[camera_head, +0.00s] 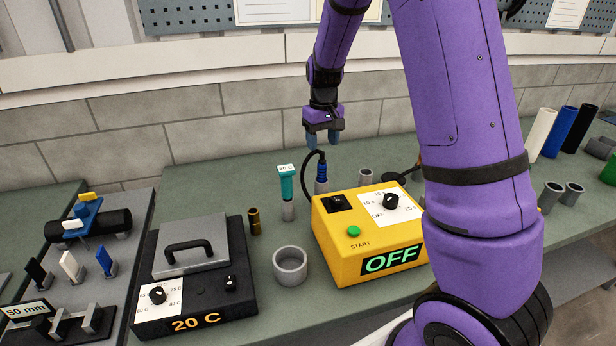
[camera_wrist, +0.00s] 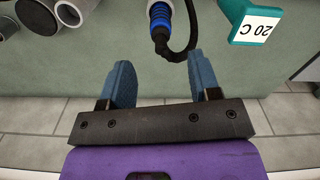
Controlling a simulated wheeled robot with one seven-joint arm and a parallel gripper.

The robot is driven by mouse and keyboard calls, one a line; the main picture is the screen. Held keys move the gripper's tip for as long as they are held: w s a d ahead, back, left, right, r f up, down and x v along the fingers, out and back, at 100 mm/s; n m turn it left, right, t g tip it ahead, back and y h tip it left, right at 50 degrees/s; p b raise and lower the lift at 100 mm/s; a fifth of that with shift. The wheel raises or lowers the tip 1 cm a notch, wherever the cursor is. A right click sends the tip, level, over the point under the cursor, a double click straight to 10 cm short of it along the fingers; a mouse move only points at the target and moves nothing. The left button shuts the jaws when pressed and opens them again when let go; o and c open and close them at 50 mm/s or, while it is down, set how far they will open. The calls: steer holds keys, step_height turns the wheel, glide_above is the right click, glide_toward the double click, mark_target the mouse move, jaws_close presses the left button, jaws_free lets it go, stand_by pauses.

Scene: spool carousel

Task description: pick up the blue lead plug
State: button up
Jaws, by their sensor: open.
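The blue lead plug (camera_head: 321,170) stands upright in a grey holder behind the yellow box, with a black cable looping from its top. In the wrist view the plug (camera_wrist: 160,20) is at the top middle, ahead of the fingertips, with its black cable curving to the right. My gripper (camera_head: 324,138) is open and empty, pointing down above and slightly behind the plug. In the wrist view its two blue fingers (camera_wrist: 162,82) are spread apart, and the plug is not between them.
A yellow control box (camera_head: 370,232) reading OFF stands in front of the plug. A teal 20 C thermometer (camera_head: 287,180) stands close to its left. A grey cup (camera_head: 290,266), a brass piece (camera_head: 254,220) and a black heater (camera_head: 195,290) are farther left. The wall is close behind.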

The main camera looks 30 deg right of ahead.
mark_target(322, 173)
steer(key=f, duration=1)
steer(key=shift+s+a+f, duration=0.1)
steer(key=shift+s, duration=0.15)
steer(key=shift+c, duration=0.2)
steer(key=c, duration=1)
